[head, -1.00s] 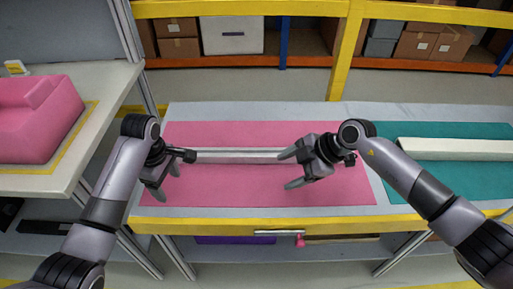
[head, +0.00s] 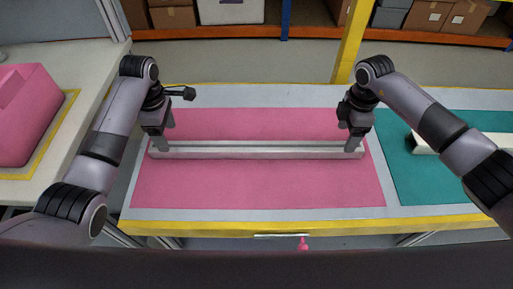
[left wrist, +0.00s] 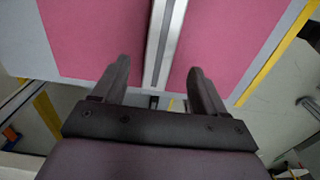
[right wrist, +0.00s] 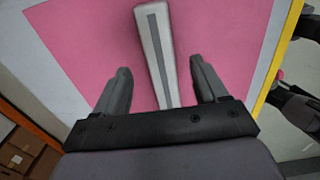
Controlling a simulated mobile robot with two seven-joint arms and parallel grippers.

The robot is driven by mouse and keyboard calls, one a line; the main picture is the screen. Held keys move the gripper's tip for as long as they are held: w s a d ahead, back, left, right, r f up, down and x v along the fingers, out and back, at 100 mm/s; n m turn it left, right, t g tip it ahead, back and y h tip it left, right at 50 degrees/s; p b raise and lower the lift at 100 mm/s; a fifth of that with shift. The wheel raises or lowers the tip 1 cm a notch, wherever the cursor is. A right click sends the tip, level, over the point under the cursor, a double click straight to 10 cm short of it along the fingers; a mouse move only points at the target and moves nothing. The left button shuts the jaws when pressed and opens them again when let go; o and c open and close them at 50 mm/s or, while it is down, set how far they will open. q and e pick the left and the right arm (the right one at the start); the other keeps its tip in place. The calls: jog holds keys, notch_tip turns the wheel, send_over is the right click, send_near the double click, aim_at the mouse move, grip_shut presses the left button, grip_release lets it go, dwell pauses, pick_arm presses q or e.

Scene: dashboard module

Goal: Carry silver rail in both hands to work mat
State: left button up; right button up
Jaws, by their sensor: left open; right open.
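The silver rail (head: 255,150) lies lengthwise left to right on a pink mat (head: 260,185). My left gripper (head: 160,145) is open, pointing down at the rail's left end; in the left wrist view the rail (left wrist: 167,45) runs between its spread fingers (left wrist: 158,85). My right gripper (head: 353,145) is open at the rail's right end; in the right wrist view the rail (right wrist: 155,50) lies between its spread fingers (right wrist: 160,88). A teal mat (head: 440,175) lies to the right. I cannot tell which mat is the work mat.
A pale bar (head: 425,144) lies on the teal mat, partly hidden by my right arm. A side table at left holds a pink block (head: 25,110). A yellow edge (head: 230,229) runs along the table front, and shelves with boxes (head: 228,10) stand behind.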

aim_at(172, 145)
pick_arm(q)
jog(key=shift+f, duration=3.1)
pick_arm(e)
jog(key=shift+f, duration=3.1)
pick_arm(q)
grip_shut()
pick_arm(e)
grip_shut()
